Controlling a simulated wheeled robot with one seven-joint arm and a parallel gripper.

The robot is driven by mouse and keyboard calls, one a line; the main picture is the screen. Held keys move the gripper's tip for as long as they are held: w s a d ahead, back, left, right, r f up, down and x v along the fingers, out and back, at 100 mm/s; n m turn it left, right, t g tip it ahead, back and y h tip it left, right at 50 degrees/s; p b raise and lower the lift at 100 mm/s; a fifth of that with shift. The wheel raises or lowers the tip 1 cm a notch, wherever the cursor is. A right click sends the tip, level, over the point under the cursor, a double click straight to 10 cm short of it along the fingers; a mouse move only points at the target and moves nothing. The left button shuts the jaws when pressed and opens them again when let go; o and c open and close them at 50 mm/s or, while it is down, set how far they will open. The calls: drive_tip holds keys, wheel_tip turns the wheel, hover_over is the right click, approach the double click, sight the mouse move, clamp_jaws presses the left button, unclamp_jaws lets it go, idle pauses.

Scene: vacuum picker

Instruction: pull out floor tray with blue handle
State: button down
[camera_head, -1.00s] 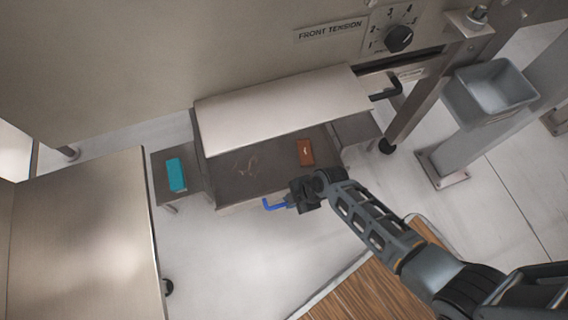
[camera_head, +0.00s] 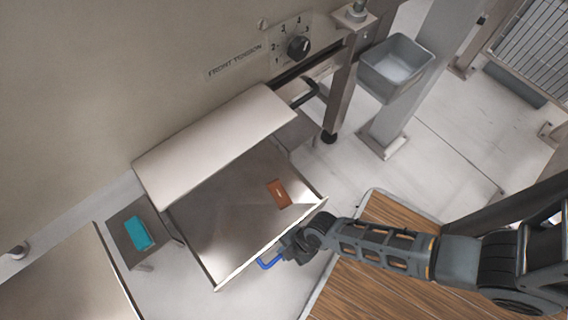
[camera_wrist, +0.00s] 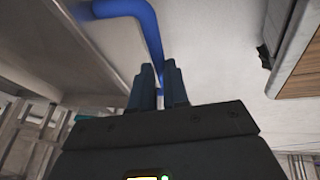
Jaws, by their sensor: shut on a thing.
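The floor tray (camera_head: 225,215) is a grey open tray low under the machine, drawn out toward me from below a pale cover (camera_head: 215,140). A reddish-brown block (camera_head: 278,194) lies in it. The blue handle (camera_head: 268,263) is on the tray's front edge, partly hidden by my gripper (camera_head: 290,250). In the wrist view the blue handle (camera_wrist: 150,40) is a bent bar running down between the fingers of my gripper (camera_wrist: 160,85), which is shut on it.
A teal block (camera_head: 138,233) sits on a small grey stand left of the tray. A grey bin (camera_head: 397,68) is on a post at upper right. A metal cabinet (camera_head: 60,285) stands at lower left. A wooden platform (camera_head: 375,265) lies near my arm.

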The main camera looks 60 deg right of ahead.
drive_tip(key=c, duration=1.1)
unclamp_jaws()
drive_tip(key=shift+p+v, duration=1.6)
drive_tip(key=shift+v, duration=2.3)
